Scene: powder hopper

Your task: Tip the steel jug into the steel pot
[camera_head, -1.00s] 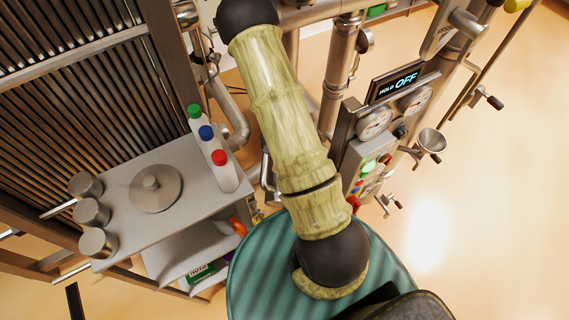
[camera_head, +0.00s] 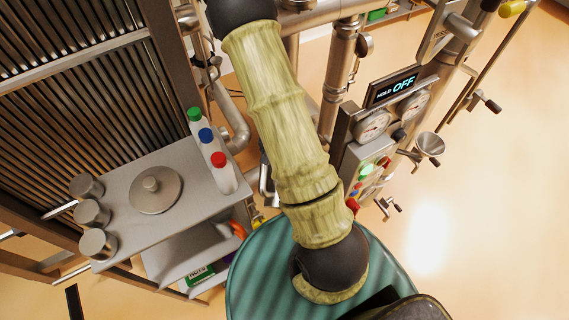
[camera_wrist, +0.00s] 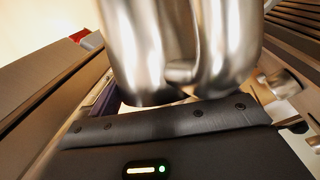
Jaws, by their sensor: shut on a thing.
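A shiny steel vessel, which I take to be the steel jug (camera_wrist: 205,45), fills the upper middle of the wrist view. A curved steel part of it, perhaps its handle, comes down close to the dark palm. My gripper (camera_wrist: 180,85) is shut on it; the fingertips are not clearly seen. The jug's mouth and contents are out of view. In the head view my arm runs up past the top edge, and neither gripper nor jug shows. I cannot make out the steel pot for certain; a round steel lid with a knob (camera_head: 155,189) is on the shelf.
Several steel canisters (camera_head: 91,213) and capped bottles (camera_head: 222,172) stand on the shelf unit (camera_head: 130,236) at left. A panel with gauges and an OFF display (camera_head: 393,85), pipes (camera_head: 341,65) and a small funnel (camera_head: 430,144) are at right. Open floor lies far right.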

